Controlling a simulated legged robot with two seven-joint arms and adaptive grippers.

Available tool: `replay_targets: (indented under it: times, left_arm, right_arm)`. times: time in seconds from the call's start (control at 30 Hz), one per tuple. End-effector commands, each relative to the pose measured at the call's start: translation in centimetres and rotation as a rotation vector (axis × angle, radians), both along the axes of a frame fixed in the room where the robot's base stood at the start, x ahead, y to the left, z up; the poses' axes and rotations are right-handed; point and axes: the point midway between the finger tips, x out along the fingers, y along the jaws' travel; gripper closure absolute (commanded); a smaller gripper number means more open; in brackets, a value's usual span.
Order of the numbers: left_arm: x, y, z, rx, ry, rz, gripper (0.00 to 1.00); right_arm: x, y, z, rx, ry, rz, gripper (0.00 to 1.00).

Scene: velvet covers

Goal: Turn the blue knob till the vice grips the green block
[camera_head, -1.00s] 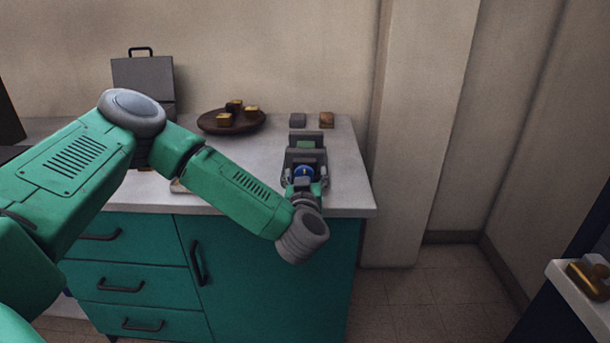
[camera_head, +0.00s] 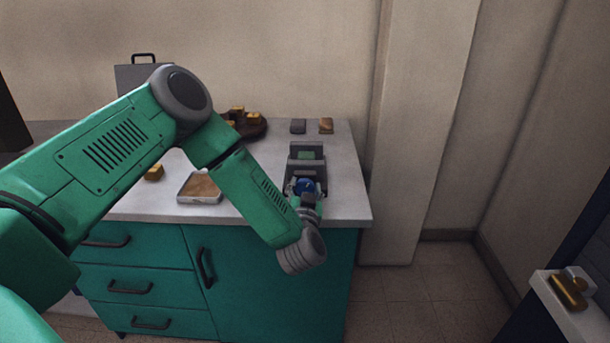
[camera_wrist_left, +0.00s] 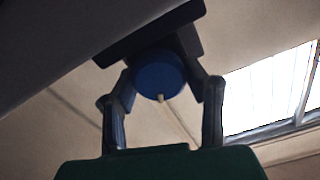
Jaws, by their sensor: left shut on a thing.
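The grey vice (camera_head: 319,172) stands near the right front of the counter. The green block (camera_head: 306,155) sits between its back and front jaws; I cannot tell whether both jaws touch it. The blue knob (camera_head: 306,185) is on the vice's near side. My left gripper (camera_head: 303,190) is shut on the knob, reaching it from the front. In the left wrist view the blue knob (camera_wrist_left: 158,76) lies between the two fingers, with a pale mark at its lower edge. My right gripper is not in view.
A tray with a brown inside (camera_head: 184,200) and a gold block (camera_head: 154,173) lie left of my forearm. A dark round plate with gold blocks (camera_head: 262,131) and two small blocks (camera_head: 326,126) are behind. A wall pillar (camera_head: 405,150) stands right of the counter.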

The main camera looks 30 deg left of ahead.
Motion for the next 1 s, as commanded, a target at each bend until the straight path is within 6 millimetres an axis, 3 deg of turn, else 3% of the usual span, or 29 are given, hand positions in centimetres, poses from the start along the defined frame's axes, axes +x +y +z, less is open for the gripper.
replay_targets:
  times: [0.1,0.4,1.0]
  left_arm:
    - [0.2,-0.1,0.6,0.102,0.056,-0.002,0.89]
    - [0.2,-0.2,0.4,0.345,0.203,-0.003,0.89]
    - [0.3,-0.3,-0.1,0.76,0.46,-0.001,0.89]
  right_arm:
    - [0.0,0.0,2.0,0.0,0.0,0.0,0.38]
    - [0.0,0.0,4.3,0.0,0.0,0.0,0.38]
    - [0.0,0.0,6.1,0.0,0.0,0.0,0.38]
